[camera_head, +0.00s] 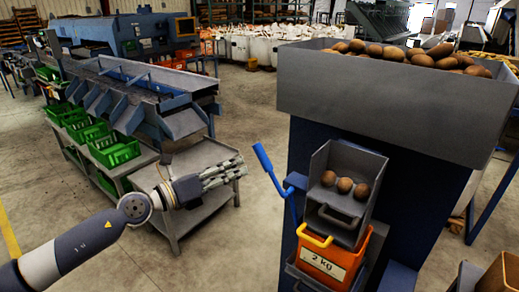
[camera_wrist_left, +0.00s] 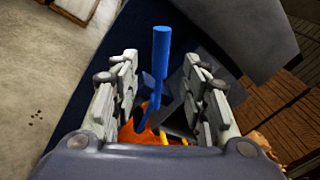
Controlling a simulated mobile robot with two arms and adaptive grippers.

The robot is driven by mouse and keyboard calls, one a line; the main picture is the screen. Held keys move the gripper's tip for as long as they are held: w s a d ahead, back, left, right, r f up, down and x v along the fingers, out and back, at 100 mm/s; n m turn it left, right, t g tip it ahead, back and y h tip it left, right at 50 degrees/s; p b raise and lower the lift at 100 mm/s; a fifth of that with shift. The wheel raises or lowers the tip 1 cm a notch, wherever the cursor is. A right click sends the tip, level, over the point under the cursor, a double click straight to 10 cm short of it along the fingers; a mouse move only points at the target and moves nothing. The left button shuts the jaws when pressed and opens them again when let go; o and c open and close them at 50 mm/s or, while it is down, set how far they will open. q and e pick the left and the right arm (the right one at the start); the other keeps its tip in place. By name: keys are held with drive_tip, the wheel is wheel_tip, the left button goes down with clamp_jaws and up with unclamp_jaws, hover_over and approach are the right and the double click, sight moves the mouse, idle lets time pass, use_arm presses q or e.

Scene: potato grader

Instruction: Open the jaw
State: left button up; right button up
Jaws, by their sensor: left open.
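My left gripper (camera_head: 240,169) is open and empty in the head view, left of the blue lever (camera_head: 264,160) with a gap between them. In the left wrist view my left gripper (camera_wrist_left: 160,57) has its two grey fingers spread wide. The blue lever (camera_wrist_left: 160,60) stands ahead, in line with the space between the fingers. The grey chute (camera_head: 345,175) right of the lever holds three potatoes (camera_head: 344,185). An orange crate (camera_head: 325,262) marked "2 kg" sits under it; part of it shows between the fingers. My right gripper is in neither view.
A large grey hopper (camera_head: 375,105) heaped with potatoes stands above the chute on a dark blue body. A grey table (camera_head: 180,222) lies below my left gripper. Green crates (camera_head: 115,150) line the grader at left. Bare floor is free between table and hopper.

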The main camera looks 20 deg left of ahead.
sight(262, 156)
use_arm(q)
drive_tip(key=p+x, duration=0.1)
drive_tip(key=x, duration=0.1)
drive_tip(key=p+x, duration=0.1)
drive_tip(key=x, duration=0.1)
drive_tip(key=shift+s+r, duration=0.1)
drive_tip(key=shift+r, duration=0.3)
drive_tip(key=x, duration=0.2)
drive_tip(key=p+x, duration=0.1)
drive_tip(key=x, duration=0.3)
drive_tip(key=shift+f, duration=0.4)
drive_tip(key=shift+d, duration=0.15)
drive_tip(key=shift+c, duration=0.8)
clamp_jaws()
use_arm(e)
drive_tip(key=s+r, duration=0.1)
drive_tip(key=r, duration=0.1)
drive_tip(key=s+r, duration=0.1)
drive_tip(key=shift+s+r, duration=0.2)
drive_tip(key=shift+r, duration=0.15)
